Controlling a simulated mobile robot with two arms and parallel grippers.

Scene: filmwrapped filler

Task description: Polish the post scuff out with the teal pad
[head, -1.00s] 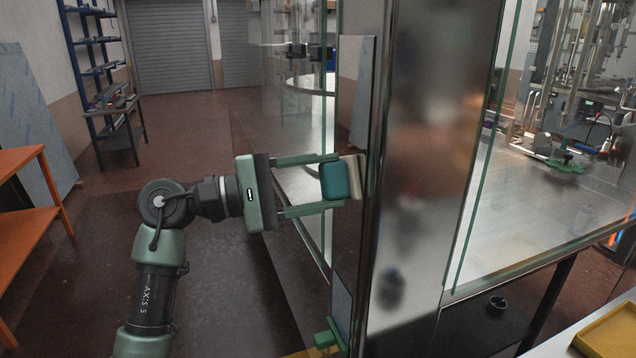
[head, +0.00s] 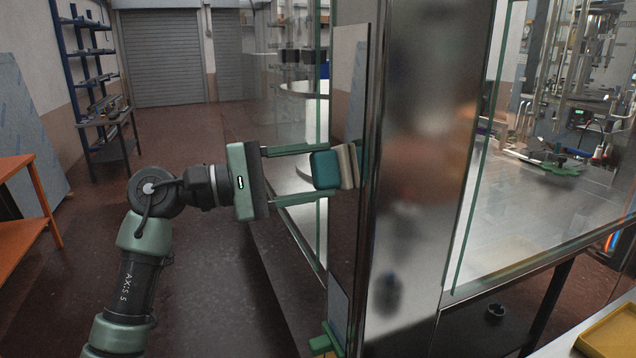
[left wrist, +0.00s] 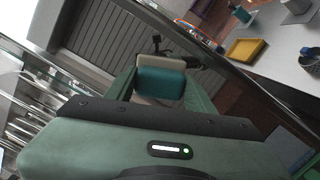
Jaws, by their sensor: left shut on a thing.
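The teal pad (head: 326,170) is a rounded block with a cream layer (head: 346,167) on its post side. My left gripper (head: 331,173) is shut on it, one finger above and one below. The shiny metal post (head: 420,150) stands just right of the pad, and its left side mirrors the pad. The cream layer is at or very close to that side; I cannot tell whether it touches. I cannot make out a distinct scuff. In the left wrist view the teal pad (left wrist: 161,84) sits between the fingers. My right gripper is not in view.
Clear panels flank the post, with a metal worktop (head: 560,220) behind it at right. A green fitting (head: 325,341) is low at the post. A yellow tray (head: 600,335) lies at bottom right. An orange bench (head: 20,190) stands at left, with open floor between.

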